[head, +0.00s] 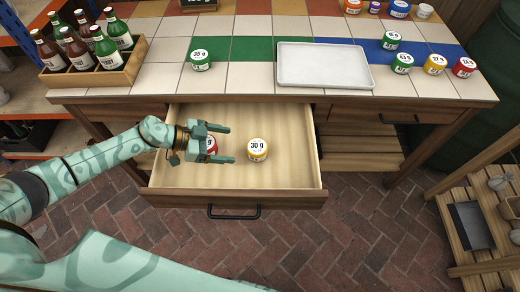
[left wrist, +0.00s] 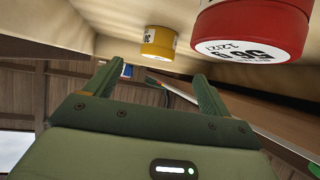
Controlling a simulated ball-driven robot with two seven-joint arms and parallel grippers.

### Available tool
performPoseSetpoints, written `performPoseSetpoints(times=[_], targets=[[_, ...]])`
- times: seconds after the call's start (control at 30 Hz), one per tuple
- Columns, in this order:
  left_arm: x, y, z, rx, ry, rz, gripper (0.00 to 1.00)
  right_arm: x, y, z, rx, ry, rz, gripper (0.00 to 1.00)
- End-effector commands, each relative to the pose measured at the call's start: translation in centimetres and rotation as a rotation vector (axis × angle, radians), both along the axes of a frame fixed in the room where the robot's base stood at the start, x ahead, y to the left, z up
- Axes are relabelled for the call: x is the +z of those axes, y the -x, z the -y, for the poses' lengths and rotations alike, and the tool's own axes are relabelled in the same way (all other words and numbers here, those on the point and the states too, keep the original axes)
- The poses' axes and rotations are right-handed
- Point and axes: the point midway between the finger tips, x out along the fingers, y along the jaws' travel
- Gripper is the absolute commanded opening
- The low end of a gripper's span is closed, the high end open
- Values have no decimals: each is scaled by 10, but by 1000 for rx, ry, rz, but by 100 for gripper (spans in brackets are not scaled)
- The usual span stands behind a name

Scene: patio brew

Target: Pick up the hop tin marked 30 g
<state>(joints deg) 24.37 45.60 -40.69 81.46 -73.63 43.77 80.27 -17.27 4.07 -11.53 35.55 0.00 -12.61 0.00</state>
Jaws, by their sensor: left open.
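The yellow hop tin marked 30 g (head: 258,149) stands upright with a white lid in the open drawer (head: 295,175). It also shows in the left wrist view (left wrist: 158,43), past my fingertips. My left gripper (head: 230,144) is open over the drawer, its fingers pointing right toward the yellow tin, with nothing held. In the left wrist view the open fingers (left wrist: 152,78) stand on either side of the picture's middle. A red tin (head: 212,146) is in the drawer, partly hidden by the gripper; it looms close in the left wrist view (left wrist: 255,32).
On the tiled top are a green tin (head: 201,61) marked 35 g, a white tray (head: 322,66), a wooden crate of bottles (head: 115,78) and several tins at the right. The drawer's front wall (head: 238,199) borders the tins. The drawer's right part is clear.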

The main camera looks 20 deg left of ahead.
Motion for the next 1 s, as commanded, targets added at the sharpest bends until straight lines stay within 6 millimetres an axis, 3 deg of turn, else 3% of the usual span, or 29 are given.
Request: performPoseSetpoints(times=[0.1, 0.33, 0.6, 0.9, 1.0], targets=[[-15, -10, 19, -1, 1, 0, 82, -10, 5, -2, 1, -3, -11, 36], [-23, -18, 36, 0, 0, 0, 82, -15, 7, 4, 3, 5, -17, 36], [-41, -34, 70, 0, 0, -2, 82, -33, 17, 8, 3, 9, -40, 36], [-40, -36, 75, 0, -2, 1, 82, -33, 16, 9, 3, 11, -40, 36], [-40, -36, 75, 0, -2, 1, 54, -33, 16, 9, 3, 11, -39, 36]])
